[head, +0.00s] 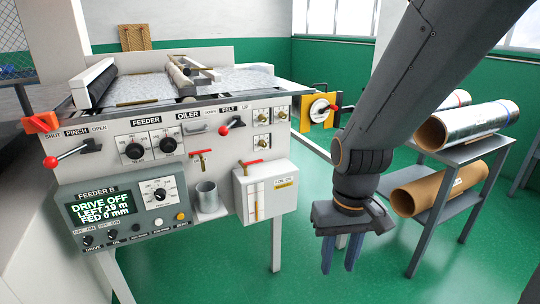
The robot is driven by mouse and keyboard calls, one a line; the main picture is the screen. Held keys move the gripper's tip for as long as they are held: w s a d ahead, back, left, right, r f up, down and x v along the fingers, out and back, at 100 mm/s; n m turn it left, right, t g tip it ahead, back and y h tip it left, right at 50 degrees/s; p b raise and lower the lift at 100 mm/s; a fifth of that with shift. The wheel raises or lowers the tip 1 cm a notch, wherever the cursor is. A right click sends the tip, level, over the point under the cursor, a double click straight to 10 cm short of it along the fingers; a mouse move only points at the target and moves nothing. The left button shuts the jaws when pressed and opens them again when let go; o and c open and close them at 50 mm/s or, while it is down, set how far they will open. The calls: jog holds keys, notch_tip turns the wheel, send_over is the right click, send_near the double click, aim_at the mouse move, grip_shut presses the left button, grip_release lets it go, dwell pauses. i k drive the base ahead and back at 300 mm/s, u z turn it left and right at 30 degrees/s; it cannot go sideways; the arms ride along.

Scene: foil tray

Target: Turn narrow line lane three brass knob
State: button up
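Several small brass knobs (263,115) sit on white plates at the right end of the machine's front panel, beside the felt lever. Their lane labels are too small to read, so I cannot tell which is lane three of the narrow line. My gripper (338,270) hangs pointing down, right of the panel and lower than the knobs. Its two blue fingers are apart with nothing between them. It is clear of the machine in the picture.
A white oil box (265,192) with a red lever is below the knobs. A rack (455,155) holding foil and brown rolls stands at right. Green floor is open below my gripper.

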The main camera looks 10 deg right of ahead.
aim_at(262, 143)
jog(key=k, duration=0.1)
jog(key=u, duration=1.2)
jog(key=i, duration=0.5)
jog(key=z, duration=1.7)
